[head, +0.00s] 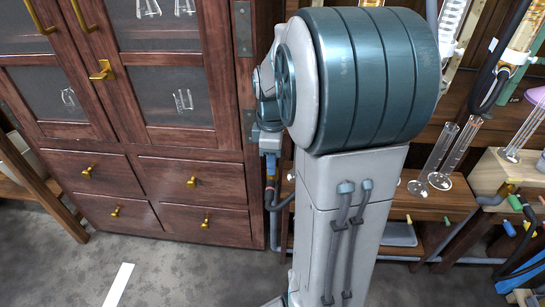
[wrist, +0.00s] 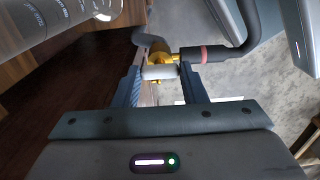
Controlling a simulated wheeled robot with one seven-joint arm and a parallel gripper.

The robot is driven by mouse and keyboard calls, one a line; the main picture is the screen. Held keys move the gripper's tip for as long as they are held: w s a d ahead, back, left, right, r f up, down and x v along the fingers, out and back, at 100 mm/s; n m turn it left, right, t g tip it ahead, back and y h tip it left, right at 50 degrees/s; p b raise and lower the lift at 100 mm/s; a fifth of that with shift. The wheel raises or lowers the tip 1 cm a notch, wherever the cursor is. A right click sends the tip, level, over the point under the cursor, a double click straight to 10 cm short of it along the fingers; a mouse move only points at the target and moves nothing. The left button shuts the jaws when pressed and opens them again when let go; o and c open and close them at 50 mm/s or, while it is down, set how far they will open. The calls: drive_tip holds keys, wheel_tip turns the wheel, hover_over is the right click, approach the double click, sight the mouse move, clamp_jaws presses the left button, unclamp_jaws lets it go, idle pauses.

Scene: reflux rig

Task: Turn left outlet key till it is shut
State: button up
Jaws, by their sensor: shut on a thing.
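In the wrist view, a small pale key (wrist: 158,73) lies crosswise between the two fingertips of my gripper (wrist: 160,76). The gripper is shut on it, with a dark finger at each end. Just behind the key is a brass outlet fitting (wrist: 162,54), joined on the right to a dark hose end with a red band (wrist: 203,54). How far the key is turned is hard to tell. In the head view my own arm fills the middle, and I cannot make out the key or the gripper there.
In the wrist view, large clear glassware (wrist: 50,22) is close at upper left, and the dark hose (wrist: 240,45) curves up at right. In the head view, a wooden cabinet (head: 130,160) stands left and glass cylinders (head: 455,155) stand on a wooden shelf right. Grey floor is open at lower left.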

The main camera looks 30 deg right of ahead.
drive_tip(key=shift+r+m, duration=0.1)
drive_tip(key=shift+m, duration=0.2)
drive_tip(key=m+p, duration=0.3)
drive_tip(key=shift+r+m, duration=0.1)
drive_tip(key=shift+m, duration=0.3)
drive_tip(key=m+p, duration=0.3)
drive_tip(key=m, duration=0.2)
drive_tip(key=m+p, duration=0.2)
drive_tip(key=m, duration=0.2)
drive_tip(key=shift+m+p, duration=0.3)
drive_tip(key=shift+m, duration=0.1)
drive_tip(key=shift+m+p, duration=0.95)
drive_tip(key=shift+m, duration=1.15)
drive_tip(key=o, duration=1)
